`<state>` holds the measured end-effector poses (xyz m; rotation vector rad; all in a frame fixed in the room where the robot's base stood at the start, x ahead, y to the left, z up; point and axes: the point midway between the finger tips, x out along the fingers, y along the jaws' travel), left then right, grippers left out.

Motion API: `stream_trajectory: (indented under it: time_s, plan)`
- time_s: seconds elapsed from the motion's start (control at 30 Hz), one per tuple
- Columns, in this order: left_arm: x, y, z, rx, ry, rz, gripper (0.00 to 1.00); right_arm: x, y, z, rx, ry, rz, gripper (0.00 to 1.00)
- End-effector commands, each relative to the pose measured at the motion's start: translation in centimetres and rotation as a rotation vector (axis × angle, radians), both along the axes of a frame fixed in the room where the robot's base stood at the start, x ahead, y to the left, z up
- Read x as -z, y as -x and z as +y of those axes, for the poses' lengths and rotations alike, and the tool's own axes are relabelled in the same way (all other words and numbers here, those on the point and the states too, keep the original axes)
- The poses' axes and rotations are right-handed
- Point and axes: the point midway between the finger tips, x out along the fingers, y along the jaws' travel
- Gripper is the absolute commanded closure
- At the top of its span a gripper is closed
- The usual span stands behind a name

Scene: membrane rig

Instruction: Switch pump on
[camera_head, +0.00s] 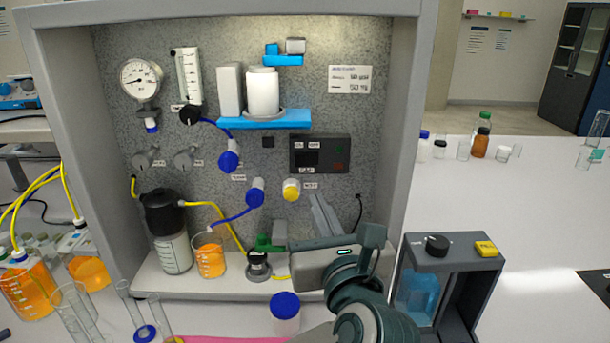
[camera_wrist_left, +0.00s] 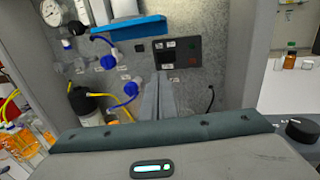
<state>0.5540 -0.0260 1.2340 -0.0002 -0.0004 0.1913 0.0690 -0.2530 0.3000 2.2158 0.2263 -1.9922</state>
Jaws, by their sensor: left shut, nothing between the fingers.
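A dark control box (camera_head: 320,153) with small white labels and faint green and red marks is mounted on the grey speckled back panel; it also shows in the left wrist view (camera_wrist_left: 178,52). I cannot read all its labels. My left gripper (camera_head: 318,200) is shut and empty, its fingers pointing up at the panel, below the box and apart from it in the picture. In the left wrist view the shut fingers (camera_wrist_left: 158,78) end below the box. A small green-and-grey device (camera_head: 268,243) sits on the rig's base left of my gripper; I cannot tell whether it is the pump. My right gripper is not in view.
A blue shelf (camera_head: 265,122) holds white containers left of the box. A yellow-capped fitting (camera_head: 291,189) sits close to my fingers. A black-capped bottle (camera_head: 170,230) and an orange beaker (camera_head: 209,254) stand at left with tubing. A dark-framed unit (camera_head: 450,262) stands at right.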

Motion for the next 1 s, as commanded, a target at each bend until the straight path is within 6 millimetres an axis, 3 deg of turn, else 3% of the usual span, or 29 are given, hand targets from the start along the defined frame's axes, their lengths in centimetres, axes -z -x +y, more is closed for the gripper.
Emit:
stream_trajectory:
  time_s: [0.37, 0.8, 1.0]
  plan:
    - [-0.2, -2.8, 0.6, -0.003, -0.002, -0.001, 1.0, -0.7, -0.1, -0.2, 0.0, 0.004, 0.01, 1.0]
    - [-0.2, -10.3, 2.1, -0.003, -0.003, 0.002, 1.0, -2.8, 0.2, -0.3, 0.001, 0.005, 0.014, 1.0]
    - [-0.2, -12.7, 2.5, -0.002, -0.003, 0.002, 1.0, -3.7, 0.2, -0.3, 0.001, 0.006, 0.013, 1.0]
